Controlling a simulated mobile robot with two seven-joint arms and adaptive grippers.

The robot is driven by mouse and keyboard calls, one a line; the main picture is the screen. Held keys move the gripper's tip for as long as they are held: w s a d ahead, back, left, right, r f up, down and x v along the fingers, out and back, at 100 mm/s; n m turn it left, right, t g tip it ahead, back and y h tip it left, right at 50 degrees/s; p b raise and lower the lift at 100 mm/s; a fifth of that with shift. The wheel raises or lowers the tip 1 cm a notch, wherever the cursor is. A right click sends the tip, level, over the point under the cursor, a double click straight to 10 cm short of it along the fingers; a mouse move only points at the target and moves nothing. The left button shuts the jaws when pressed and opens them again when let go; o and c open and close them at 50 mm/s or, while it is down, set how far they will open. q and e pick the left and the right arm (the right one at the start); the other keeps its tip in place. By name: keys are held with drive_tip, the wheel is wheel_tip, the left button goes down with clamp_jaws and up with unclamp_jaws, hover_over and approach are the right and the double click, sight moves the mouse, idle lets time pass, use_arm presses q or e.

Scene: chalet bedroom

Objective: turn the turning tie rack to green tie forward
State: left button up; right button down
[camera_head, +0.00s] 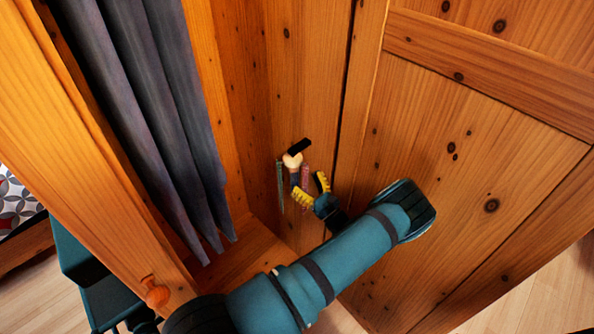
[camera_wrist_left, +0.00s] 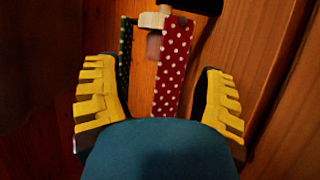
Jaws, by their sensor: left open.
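The tie rack (camera_head: 292,160) is a small pale hub with a black bar (camera_head: 299,146) on the wardrobe's inner wooden wall. A dark green tie (camera_head: 280,186) hangs on its left side and a red tie (camera_head: 304,175) on its right. In the left wrist view the red tie (camera_wrist_left: 172,68) has white dots and faces me broadly; the green tie (camera_wrist_left: 125,52) is dotted and seen narrowly at the left. The pale hub (camera_wrist_left: 153,20) is at the top. My left gripper (camera_head: 311,187) is open, its yellow fingers spread either side of the ties in the wrist view; contact cannot be told.
Grey-blue cloth (camera_head: 150,110) hangs in the wardrobe left of the rack. A wooden panelled door (camera_head: 470,150) stands close on the right, near my left arm. A wooden knob (camera_head: 155,292) sticks out at the lower left.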

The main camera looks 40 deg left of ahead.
use_arm(q)
drive_tip(key=v, duration=0.5)
drive_tip(key=shift+d, duration=0.1)
drive_tip(key=m+t+h, duration=0.6)
drive_tip(key=m+t, duration=0.1)
drive_tip(key=t, duration=0.5)
approach(293, 170)
drive_tip(key=x, duration=1.2)
drive_tip(key=shift+f, duration=0.1)
drive_tip(key=shift+o, duration=0.2)
drive_tip(key=c, duration=0.9)
